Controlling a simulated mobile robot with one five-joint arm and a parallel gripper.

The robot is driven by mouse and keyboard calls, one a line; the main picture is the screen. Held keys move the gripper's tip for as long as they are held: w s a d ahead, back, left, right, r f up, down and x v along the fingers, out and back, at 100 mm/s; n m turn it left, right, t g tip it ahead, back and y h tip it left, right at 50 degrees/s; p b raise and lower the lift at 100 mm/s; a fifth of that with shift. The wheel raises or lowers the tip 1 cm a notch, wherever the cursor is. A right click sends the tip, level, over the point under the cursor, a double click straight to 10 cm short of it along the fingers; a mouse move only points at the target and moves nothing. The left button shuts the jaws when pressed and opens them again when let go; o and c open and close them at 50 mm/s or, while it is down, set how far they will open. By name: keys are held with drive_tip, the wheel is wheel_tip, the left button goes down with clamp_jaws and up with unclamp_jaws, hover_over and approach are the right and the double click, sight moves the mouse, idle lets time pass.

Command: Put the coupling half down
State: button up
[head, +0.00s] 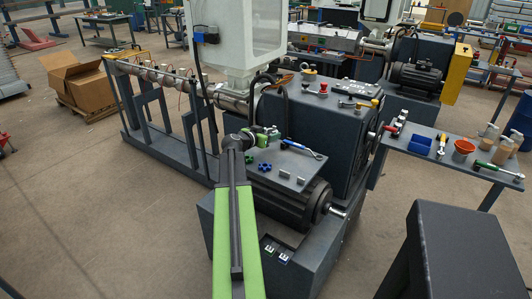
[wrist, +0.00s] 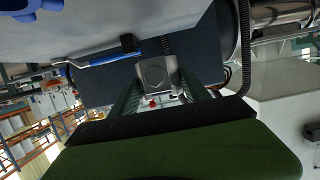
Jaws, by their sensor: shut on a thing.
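My gripper (wrist: 160,94) is shut on a grey metal piece, the coupling half (wrist: 156,74), which sits between the two dark green fingers in the wrist view. In the head view my gripper (head: 268,133) is over the back left part of the grey plate (head: 282,154) on the machine. The held piece is too small there to make out clearly. I cannot tell how high it is above the plate.
The dark machine housing (head: 325,125) rises behind the plate. A motor (head: 300,200) is below its front edge. A side table (head: 455,160) is at right.

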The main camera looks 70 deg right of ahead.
sight(266, 150)
drive_tip(key=shift+w+d+f, duration=0.3)
drive_tip(key=shift+w+f, duration=0.3)
drive_tip(key=shift+w, duration=0.25)
wheel_tip(266, 150, down, 4)
drive_tip(key=b, duration=0.4)
drive_tip(key=shift+f+b, duration=0.15)
drive_tip(key=shift+b, duration=0.2)
drive_tip(key=shift+r, duration=0.25)
drive_tip(key=shift+f, duration=0.2)
drive_tip(key=o, duration=1.4)
drive_tip(key=shift+r, duration=0.1)
